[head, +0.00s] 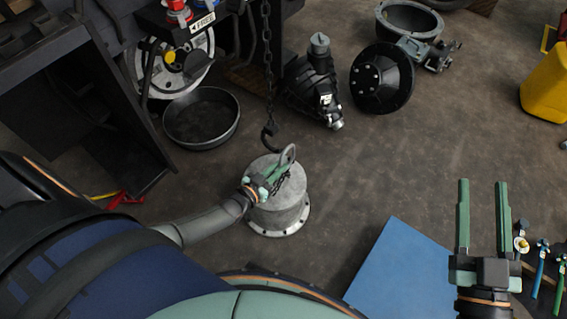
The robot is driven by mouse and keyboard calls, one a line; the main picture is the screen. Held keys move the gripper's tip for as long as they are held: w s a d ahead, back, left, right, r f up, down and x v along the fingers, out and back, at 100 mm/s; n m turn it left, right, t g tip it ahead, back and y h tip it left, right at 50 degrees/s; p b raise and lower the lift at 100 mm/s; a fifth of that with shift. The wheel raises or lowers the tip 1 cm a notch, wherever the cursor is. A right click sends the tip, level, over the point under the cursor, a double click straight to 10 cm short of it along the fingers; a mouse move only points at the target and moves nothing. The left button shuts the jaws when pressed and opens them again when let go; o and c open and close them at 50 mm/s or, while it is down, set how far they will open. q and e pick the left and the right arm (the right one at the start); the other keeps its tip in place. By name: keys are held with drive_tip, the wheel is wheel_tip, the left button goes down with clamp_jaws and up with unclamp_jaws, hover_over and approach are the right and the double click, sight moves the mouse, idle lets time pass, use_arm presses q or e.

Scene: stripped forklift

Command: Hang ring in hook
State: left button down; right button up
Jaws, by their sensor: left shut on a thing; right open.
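A dark hook (268,135) hangs on a chain (267,60) above a grey flanged cylinder (282,207). A grey ring (289,153) stands raised just right of the hook's lower end, over the cylinder's top. My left gripper (275,179) is shut on the ring at its lower part. The fingers and a short dark chain partly cover that grip. The hook's tip and the ring look very close; I cannot tell whether they touch or whether the hook passes through. My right gripper (482,215) is open and empty at the right, well away from both.
A round black pan (201,118) lies on the floor left of the chain. Dark machine parts (312,85) and a black disc (382,78) lie behind. A blue panel (401,267) lies between my arms. A yellow container (546,84) stands far right. The floor right of the cylinder is clear.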

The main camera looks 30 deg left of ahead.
use_arm(q)
drive_tip(key=shift+w+a+b, duration=0.2)
drive_tip(key=shift+a+b, duration=0.15)
drive_tip(key=shift+a, duration=0.75)
drive_tip(key=shift+w+a+b, duration=0.15)
drive_tip(key=shift+a+b, duration=0.15)
drive_tip(key=shift+a, duration=0.8)
drive_tip(key=shift+w+a+f+b, duration=0.1)
drive_tip(key=shift+a+f+b, duration=0.15)
drive_tip(key=shift+f+b, duration=0.35)
drive_tip(key=shift+a+f+b, duration=0.25)
drive_tip(key=shift+f+b, duration=0.2)
drive_tip(key=shift+b, duration=0.1)
drive_tip(key=shift+a+f+b, duration=0.1)
drive_tip(key=shift+f+b, duration=0.3)
drive_tip(key=shift+b, duration=0.05)
